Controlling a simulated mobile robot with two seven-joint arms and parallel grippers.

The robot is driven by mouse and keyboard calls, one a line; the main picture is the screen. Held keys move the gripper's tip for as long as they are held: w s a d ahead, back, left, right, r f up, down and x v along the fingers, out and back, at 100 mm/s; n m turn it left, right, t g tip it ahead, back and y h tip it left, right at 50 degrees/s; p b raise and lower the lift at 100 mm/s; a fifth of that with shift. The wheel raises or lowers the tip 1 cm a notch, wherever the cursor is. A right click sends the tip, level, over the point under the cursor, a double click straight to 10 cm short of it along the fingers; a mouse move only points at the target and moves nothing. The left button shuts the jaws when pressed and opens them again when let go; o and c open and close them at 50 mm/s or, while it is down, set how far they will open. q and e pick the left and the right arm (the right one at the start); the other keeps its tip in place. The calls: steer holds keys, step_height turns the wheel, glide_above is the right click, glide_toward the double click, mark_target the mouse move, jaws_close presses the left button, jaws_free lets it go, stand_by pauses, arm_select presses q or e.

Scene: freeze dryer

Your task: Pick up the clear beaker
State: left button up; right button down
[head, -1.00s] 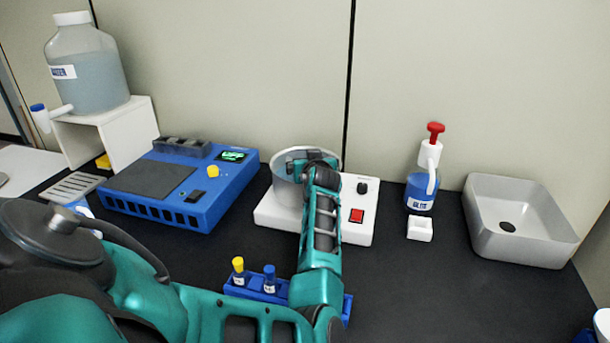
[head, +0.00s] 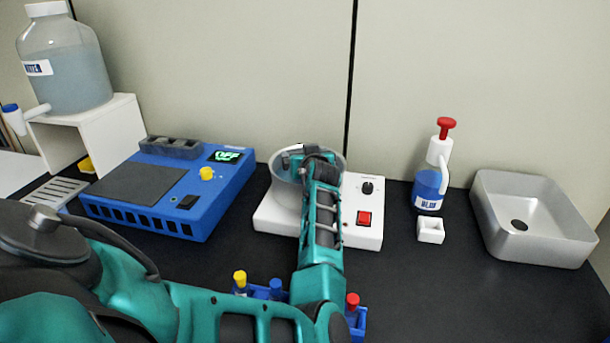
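I cannot make out a clear beaker in the head view; it may be hidden by my arm. My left arm comes in from the left and reaches over the white hotplate (head: 273,218). My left gripper (head: 312,157) is at the round grey metal pot (head: 285,190) on the hotplate, over or inside its rim. Its fingertips are hidden by the wrist, so whether it is open or holds anything does not show. My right gripper is not in view.
A blue device (head: 222,188) and a water jug (head: 64,70) on a white stand (head: 112,130) are left. A blue vial rack (head: 360,322) lies partly behind my arm. The front right table is clear.

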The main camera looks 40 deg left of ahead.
arm_select(q)
steer(key=shift+d+r, duration=0.1)
steer(key=shift+c, duration=0.4)
steer(key=c, duration=1)
steer(key=shift+c, duration=0.2)
steer(key=shift+r, duration=0.15)
step_height(320, 180, up, 20)
steer(key=p, duration=0.2)
stand_by(0.4)
